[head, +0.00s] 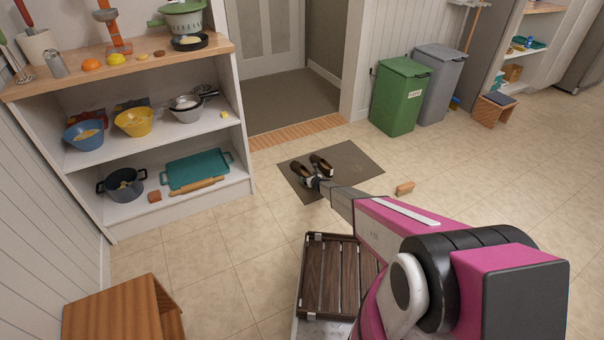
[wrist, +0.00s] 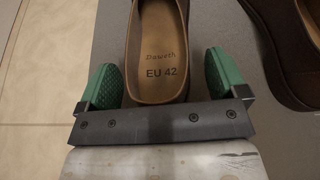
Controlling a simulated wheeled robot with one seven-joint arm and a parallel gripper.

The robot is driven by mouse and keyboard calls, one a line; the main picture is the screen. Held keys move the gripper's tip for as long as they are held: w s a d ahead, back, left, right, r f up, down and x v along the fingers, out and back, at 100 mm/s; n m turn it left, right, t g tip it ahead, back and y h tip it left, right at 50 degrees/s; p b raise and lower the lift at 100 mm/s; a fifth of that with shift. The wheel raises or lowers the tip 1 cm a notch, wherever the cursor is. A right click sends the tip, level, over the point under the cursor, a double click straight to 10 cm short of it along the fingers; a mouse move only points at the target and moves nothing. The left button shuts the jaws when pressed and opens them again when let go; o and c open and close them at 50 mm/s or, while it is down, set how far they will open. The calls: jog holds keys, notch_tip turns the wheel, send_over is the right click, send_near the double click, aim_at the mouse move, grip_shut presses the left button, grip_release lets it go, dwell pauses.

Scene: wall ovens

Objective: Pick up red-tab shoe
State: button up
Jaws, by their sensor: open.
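A pair of brown shoes lies on a dark mat (head: 348,155). The left shoe (head: 299,171) fills the middle of the wrist view (wrist: 158,35), with "EU 42" on its tan insole. The right shoe (head: 321,163) shows partly at the upper right of the wrist view (wrist: 284,40). I see no red tab on either shoe. My gripper (wrist: 164,82) is open, with one green-padded finger on each side of the left shoe's heel end. Whether the pads touch the shoe I cannot tell. In the head view my gripper (head: 317,182) is small and partly covers the heel.
A shelf unit (head: 225,190) with bowls and pots stands at left. A slatted wooden rack (head: 318,280) is near my arm. A brown block (head: 405,188) lies right of the mat. Green (head: 398,98) and grey (head: 440,85) bins stand behind. Tiled floor around the mat is mostly clear.

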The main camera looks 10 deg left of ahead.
jog(key=c, duration=1.1)
jog(key=shift+c, duration=0.2)
